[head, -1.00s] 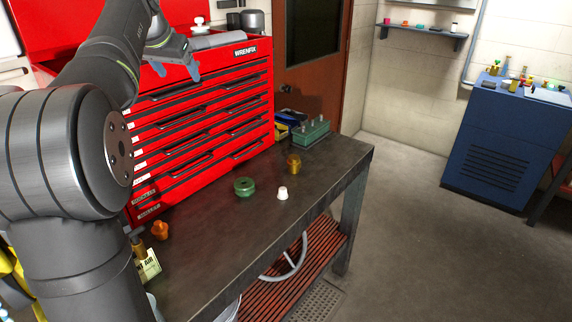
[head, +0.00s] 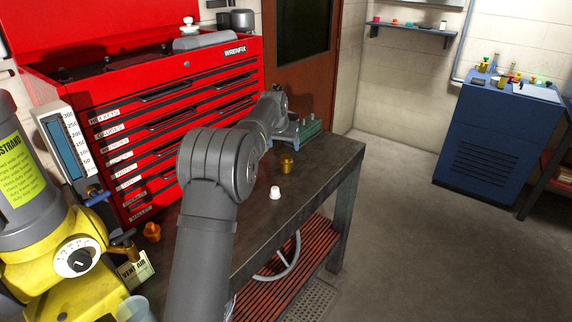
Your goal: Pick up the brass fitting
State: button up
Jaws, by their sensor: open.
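The brass fitting (head: 286,162) is a small gold-brown cylinder standing upright on the dark workbench (head: 318,170), toward its far end. My gripper (head: 287,130) is open and hangs above and just behind the fitting in the picture, with its blue fingertips partly seen against the green block. No contact with the fitting shows. The exact height of the gripper over the bench is hard to tell.
A green block with pegs (head: 309,128) stands close beside my gripper. A white cap (head: 275,193) stands nearer on the bench, an orange part (head: 152,232) at left. The red tool chest (head: 150,110) walls the bench's back. A yellow machine (head: 75,255) is at left.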

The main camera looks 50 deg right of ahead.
aim_at(286, 156)
jog(key=x, duration=1.2)
jog(key=shift+w+f, duration=0.15)
jog(key=shift+f, duration=0.1)
jog(key=c, duration=1.2)
jog(key=shift+c, duration=0.8)
jog(key=shift+r, duration=0.15)
